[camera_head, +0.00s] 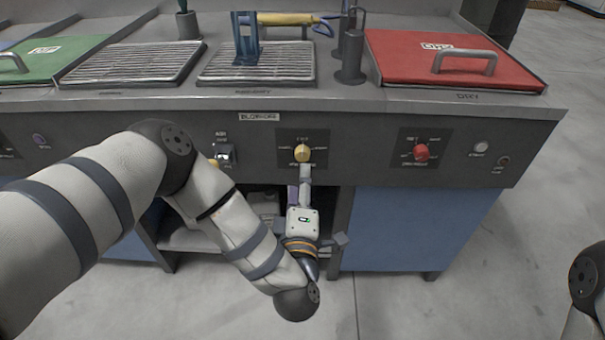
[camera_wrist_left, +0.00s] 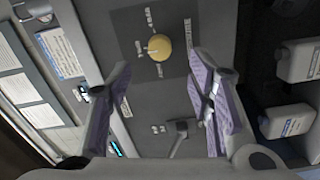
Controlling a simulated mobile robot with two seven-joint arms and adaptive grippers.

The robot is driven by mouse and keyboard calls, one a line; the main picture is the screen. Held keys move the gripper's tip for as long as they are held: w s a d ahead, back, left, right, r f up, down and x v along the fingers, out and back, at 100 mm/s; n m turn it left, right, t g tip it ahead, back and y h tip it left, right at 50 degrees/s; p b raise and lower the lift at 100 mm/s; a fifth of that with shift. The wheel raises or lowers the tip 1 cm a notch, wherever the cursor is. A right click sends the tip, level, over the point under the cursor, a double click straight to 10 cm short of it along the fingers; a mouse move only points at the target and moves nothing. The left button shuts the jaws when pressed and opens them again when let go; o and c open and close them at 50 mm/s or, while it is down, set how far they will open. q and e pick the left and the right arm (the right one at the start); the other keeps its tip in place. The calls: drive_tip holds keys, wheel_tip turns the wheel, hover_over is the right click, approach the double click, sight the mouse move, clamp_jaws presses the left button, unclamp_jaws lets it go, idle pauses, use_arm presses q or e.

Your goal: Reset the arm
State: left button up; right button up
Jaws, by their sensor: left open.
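My left arm (camera_head: 235,215) comes in from the left and bends down, then up to the front panel of the workbench. My left gripper (camera_head: 305,176) is in front of the panel, just below the yellow knob (camera_head: 303,153). In the left wrist view the two purple-padded fingers of the gripper (camera_wrist_left: 160,100) stand wide apart with nothing between them. The yellow knob (camera_wrist_left: 160,47) shows beyond the fingertips, and I cannot tell whether they touch it. Only part of my right arm (camera_head: 586,285) shows at the right edge; its gripper is out of view.
A red knob (camera_head: 421,152) and a switch (camera_head: 223,155) are on the same panel. Above are a red lid (camera_head: 450,60), a green lid (camera_head: 45,60) and grates (camera_head: 130,62). Below, an open shelf holds white containers (camera_wrist_left: 288,121). The floor (camera_head: 400,300) in front is clear.

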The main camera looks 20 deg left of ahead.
idle(0.3)
use_arm(q)
drive_tip(key=s+d+f+m+g+h+p, duration=0.2)
drive_tip(key=s+d+f+m+g+h, duration=0.2)
drive_tip(key=s+f+m+h, duration=0.3)
drive_tip(key=s+a+f+m+g+p, duration=0.1)
drive_tip(key=s+f+m+g, duration=0.25)
drive_tip(key=s, duration=0.45)
drive_tip(key=s+a+f+m+g+p, duration=0.1)
drive_tip(key=s+f+m+g, duration=0.2)
drive_tip(key=s, duration=0.5)
drive_tip(key=s+a+r+m+g, duration=0.1)
drive_tip(key=s+a+g, duration=0.2)
drive_tip(key=s, duration=0.4)
drive_tip(key=s+a+r+m+g+y+p, duration=0.1)
drive_tip(key=s+a+m+g, duration=0.1)
drive_tip(key=s, duration=0.6)
drive_tip(key=s+a+r+m+g+y, duration=0.1)
drive_tip(key=s+a+r+m+g, duration=0.1)
drive_tip(key=s+a+g, duration=0.2)
drive_tip(key=s, duration=0.3)
drive_tip(key=shift+s+a, duration=0.2)
drive_tip(key=shift+a, duration=0.15)
use_arm(e)
drive_tip(key=w+r+t, duration=0.2)
drive_tip(key=w+r, duration=0.4)
drive_tip(key=shift+r, duration=0.25)
